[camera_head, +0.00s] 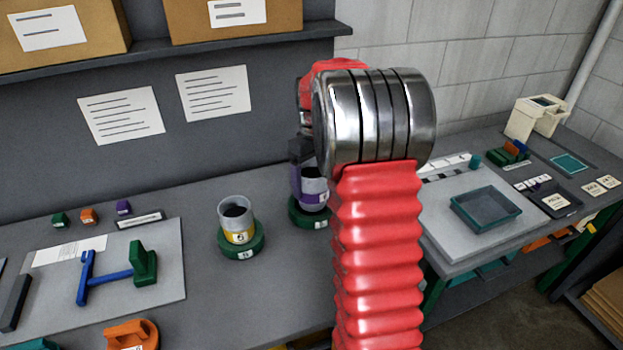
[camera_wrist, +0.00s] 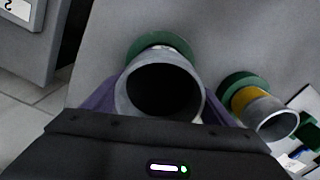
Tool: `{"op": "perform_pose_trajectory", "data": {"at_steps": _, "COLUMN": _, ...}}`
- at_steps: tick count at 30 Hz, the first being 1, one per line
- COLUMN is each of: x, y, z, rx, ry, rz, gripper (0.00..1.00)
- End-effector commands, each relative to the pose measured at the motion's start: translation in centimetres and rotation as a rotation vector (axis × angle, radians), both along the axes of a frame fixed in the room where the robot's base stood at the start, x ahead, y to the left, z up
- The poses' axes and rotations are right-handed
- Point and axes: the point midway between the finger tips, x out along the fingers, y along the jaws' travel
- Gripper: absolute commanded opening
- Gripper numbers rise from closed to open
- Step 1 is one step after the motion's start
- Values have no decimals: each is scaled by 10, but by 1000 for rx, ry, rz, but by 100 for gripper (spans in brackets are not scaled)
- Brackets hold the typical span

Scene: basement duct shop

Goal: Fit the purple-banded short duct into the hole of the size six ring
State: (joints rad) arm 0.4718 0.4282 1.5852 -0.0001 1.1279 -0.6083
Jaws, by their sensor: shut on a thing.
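The purple-banded short duct (camera_head: 316,186) is a grey open tube, upright, directly over a green ring (camera_head: 307,217) on the bench. I take this ring as the size six ring, but its label is too small to read. My gripper (camera_head: 308,178) is shut on the duct, with its fingers on either side, partly hidden by my arm. In the wrist view the duct (camera_wrist: 124,100) shows its open mouth between the fingers, and the green ring (camera_wrist: 145,42) shows beyond it. I cannot tell how deep the duct sits in the hole.
A yellow-banded duct (camera_head: 236,212) stands in another green ring (camera_head: 242,246) close on the left. A grey board (camera_head: 165,285) with a blue and green tool lies further left. An orange piece (camera_head: 131,333) is at the front. A teal tray (camera_head: 486,210) is on the right.

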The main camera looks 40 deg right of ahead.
Motion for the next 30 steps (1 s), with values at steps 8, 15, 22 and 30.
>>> {"op": "perform_pose_trajectory", "data": {"at_steps": 8, "x": 0, "y": 0, "z": -6, "rx": 0, "ry": 1, "rz": 0, "gripper": 48}}
{"op": "perform_pose_trajectory", "data": {"at_steps": 15, "x": 0, "y": 0, "z": -11, "rx": 0, "ry": 0, "rz": 1, "gripper": 48}}
{"op": "perform_pose_trajectory", "data": {"at_steps": 22, "x": 0, "y": 0, "z": -16, "rx": 0, "ry": -1, "rz": 1, "gripper": 48}}
{"op": "perform_pose_trajectory", "data": {"at_steps": 30, "x": 0, "y": 1, "z": -21, "rx": 0, "ry": 0, "rz": 1, "gripper": 48}}
